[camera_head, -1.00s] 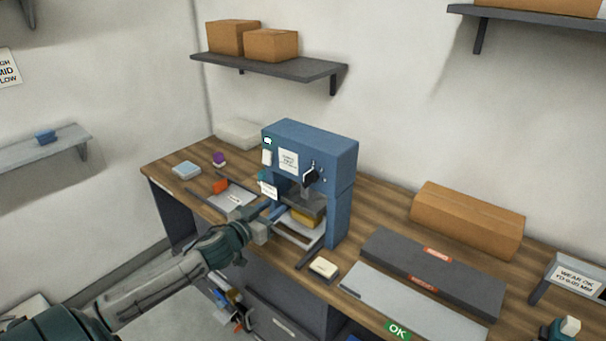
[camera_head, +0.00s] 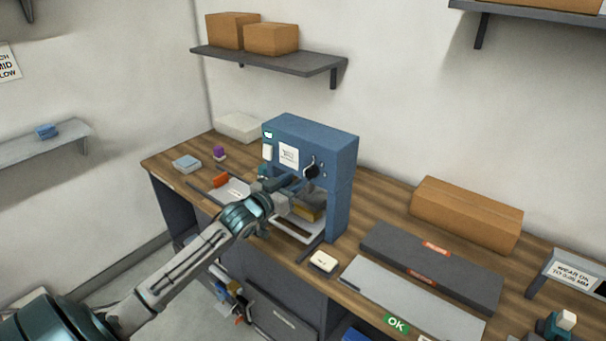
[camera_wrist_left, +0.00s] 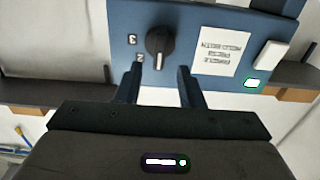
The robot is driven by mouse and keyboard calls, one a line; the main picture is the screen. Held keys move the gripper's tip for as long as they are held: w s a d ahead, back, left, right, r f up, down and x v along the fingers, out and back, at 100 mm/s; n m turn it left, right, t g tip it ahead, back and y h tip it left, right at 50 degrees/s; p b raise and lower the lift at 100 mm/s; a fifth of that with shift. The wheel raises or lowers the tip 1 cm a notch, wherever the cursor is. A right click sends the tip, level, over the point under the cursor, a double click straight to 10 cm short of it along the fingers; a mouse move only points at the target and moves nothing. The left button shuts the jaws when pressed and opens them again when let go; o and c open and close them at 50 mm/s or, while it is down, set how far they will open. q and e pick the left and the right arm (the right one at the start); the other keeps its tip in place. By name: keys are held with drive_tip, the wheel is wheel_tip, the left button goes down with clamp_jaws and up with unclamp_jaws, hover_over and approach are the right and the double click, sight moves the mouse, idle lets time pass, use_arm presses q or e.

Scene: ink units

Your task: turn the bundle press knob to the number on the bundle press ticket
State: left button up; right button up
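The bundle press (camera_head: 340,165) is a blue machine on the wooden bench. Its black knob (camera_head: 311,170) is on the front face. The wrist view shows the knob (camera_wrist_left: 159,42) with a pale pointer mark toward the gripper and the printed numbers 3 and 2 beside it. A white ticket (camera_head: 289,156) is next to the knob. It also shows in the wrist view (camera_wrist_left: 216,50), upside down, and I cannot read a number on it. My left gripper (camera_head: 293,182) is open and empty, its fingertips (camera_wrist_left: 157,72) just short of the knob, one to each side. My right gripper is out of view.
A yellow block (camera_head: 308,212) sits inside the press. A cream block (camera_head: 323,262) lies on the bench in front. A grey slab (camera_head: 432,268) and a cardboard box (camera_head: 467,214) lie to the right. A white switch-like block (camera_wrist_left: 273,55) sits beside the ticket.

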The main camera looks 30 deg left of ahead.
sight(304, 174)
use_arm(q)
drive_tip(key=shift+w+d, duration=0.2)
drive_tip(key=shift+w, duration=2.15)
clamp_jaws()
